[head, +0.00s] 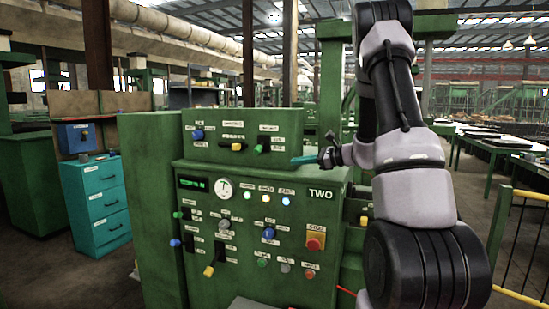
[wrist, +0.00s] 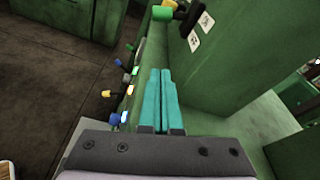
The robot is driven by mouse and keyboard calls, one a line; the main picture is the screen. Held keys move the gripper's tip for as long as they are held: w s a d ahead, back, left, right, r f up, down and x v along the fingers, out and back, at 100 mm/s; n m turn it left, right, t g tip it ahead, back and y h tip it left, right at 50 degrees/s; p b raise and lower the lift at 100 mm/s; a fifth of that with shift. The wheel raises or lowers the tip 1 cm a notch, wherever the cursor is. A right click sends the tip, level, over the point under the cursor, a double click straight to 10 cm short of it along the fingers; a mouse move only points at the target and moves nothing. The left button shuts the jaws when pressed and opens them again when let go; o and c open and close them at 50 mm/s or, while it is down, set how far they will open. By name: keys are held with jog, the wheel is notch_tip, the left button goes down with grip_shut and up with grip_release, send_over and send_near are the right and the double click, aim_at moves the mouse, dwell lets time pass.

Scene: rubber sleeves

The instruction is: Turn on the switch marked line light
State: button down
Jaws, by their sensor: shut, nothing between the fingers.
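A green control panel (head: 255,215) marked TWO stands in front of me with several switches, too small to read by label. The upper box (head: 216,152) carries a blue-tipped switch (head: 198,135), a yellow-tipped black switch (head: 237,147) and a green-tipped switch (head: 263,148). I cannot tell which one is marked line light. My gripper (head: 303,160) is shut and empty, its teal fingers just right of the upper box and apart from the switches. In the wrist view the fingers (wrist: 162,72) lie together, below a green-tipped switch (wrist: 163,13) with two unreadable labels.
The lower panel has a white dial (head: 224,188), lit lamps, a red stop button (head: 314,244) and several protruding knobs. A teal drawer cabinet (head: 97,205) stands to the left. A yellow railing (head: 520,250) stands at the right. Open floor shows beyond the panel's left side.

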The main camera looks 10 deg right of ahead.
aim_at(275, 172)
jog(key=x, duration=0.9)
jog(key=shift+a, duration=0.15)
jog(key=shift+w+a+r, duration=0.2)
jog(key=shift+a+r, duration=0.8)
jog(key=shift+r, duration=0.25)
jog(key=shift+a+r, duration=0.25)
jog(key=shift+r, duration=0.15)
